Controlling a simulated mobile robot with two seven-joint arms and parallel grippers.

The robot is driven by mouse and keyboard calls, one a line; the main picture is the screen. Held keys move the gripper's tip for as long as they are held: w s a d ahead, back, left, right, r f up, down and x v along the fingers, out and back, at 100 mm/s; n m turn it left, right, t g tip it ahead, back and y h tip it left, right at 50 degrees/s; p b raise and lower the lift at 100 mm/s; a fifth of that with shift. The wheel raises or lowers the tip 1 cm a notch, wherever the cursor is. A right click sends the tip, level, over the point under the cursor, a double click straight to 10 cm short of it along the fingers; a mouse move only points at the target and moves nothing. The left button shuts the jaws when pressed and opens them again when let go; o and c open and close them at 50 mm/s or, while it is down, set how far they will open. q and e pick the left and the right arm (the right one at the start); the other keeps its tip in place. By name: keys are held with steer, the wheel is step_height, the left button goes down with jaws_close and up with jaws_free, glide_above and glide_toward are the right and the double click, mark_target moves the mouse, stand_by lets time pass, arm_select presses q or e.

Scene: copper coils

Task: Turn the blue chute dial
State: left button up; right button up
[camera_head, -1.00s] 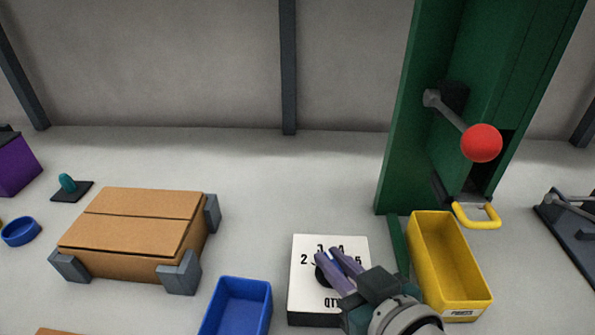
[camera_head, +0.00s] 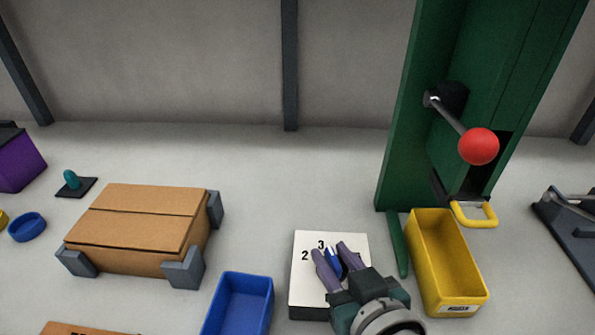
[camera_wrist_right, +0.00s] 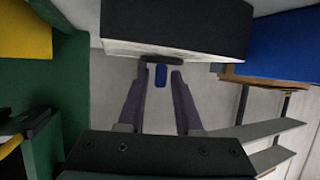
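The dial is on a white box (camera_head: 303,280) with a number scale in the head view; 2 and 3 show, and my gripper hides other markings. The dial's blue grip (camera_head: 334,261) stands between the fingers of my right gripper (camera_head: 332,250). In the right wrist view, the blue grip (camera_wrist_right: 161,76) projects from a dark disc (camera_wrist_right: 160,59) on the box's face. The fingers (camera_wrist_right: 159,85) are apart on either side of it, with narrow gaps visible. My left gripper is not in view.
A yellow bin (camera_head: 448,283) stands close to the right of the box, beside a green machine (camera_head: 400,150) with a red-ball lever (camera_head: 478,146). A blue bin (camera_head: 240,303) is to the left. A cardboard box (camera_head: 135,228) lies farther left. Floor behind the white box is clear.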

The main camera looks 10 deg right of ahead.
steer(key=shift+o, duration=0.6)
steer(key=shift+s+r+p, duration=0.2)
steer(key=shift+s+p, duration=0.1)
steer(key=shift+s, duration=0.05)
steer(key=p+v, duration=0.3)
steer(key=v, duration=0.6)
steer(key=shift+s, duration=0.1)
